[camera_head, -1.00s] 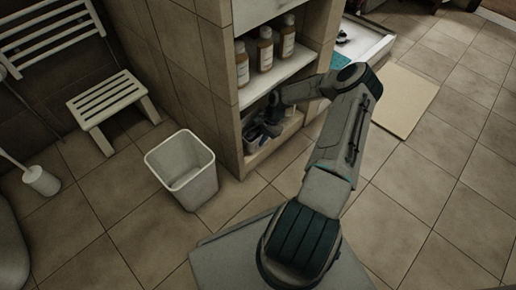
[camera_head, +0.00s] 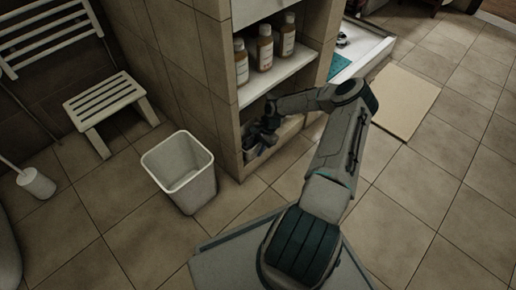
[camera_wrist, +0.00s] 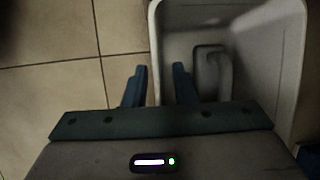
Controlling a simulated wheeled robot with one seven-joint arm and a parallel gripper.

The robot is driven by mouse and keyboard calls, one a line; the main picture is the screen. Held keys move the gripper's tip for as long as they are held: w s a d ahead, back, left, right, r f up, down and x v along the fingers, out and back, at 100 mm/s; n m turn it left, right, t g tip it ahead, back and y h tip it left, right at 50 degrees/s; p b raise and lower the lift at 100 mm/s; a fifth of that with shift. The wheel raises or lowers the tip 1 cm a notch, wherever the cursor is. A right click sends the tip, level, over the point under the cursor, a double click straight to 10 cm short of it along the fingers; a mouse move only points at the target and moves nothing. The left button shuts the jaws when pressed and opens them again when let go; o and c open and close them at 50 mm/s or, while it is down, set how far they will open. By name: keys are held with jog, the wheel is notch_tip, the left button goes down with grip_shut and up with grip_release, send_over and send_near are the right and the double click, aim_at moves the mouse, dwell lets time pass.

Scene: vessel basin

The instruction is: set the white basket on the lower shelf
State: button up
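The white basket shows in the wrist view (camera_wrist: 285,25), filling the right side, with a grey rounded item inside it. My gripper (camera_wrist: 160,72) has its two dark fingers apart, one on each side of the basket's left wall, with gaps visible beside the wall. In the head view my gripper (camera_head: 264,130) is low at the front of the tiled shelf unit, at the lower shelf (camera_head: 285,132). There the gripper and forearm hide most of the basket, and how it rests cannot be told.
A white bin (camera_head: 196,188) stands on the floor left of the unit. Several bottles (camera_head: 264,52) stand on the shelf above. A slatted stool (camera_head: 100,98) and toilet brush (camera_head: 36,183) are at left. Tiled floor in front and a beige mat (camera_head: 402,100) at right are clear.

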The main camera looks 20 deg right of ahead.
jog(key=p+v, duration=0.3)
jog(key=v, duration=0.3)
jog(key=w+d+p, duration=0.1)
jog(key=d, duration=1)
jog(key=shift+w+d+f+p, duration=0.3)
jog(key=shift+p, duration=0.1)
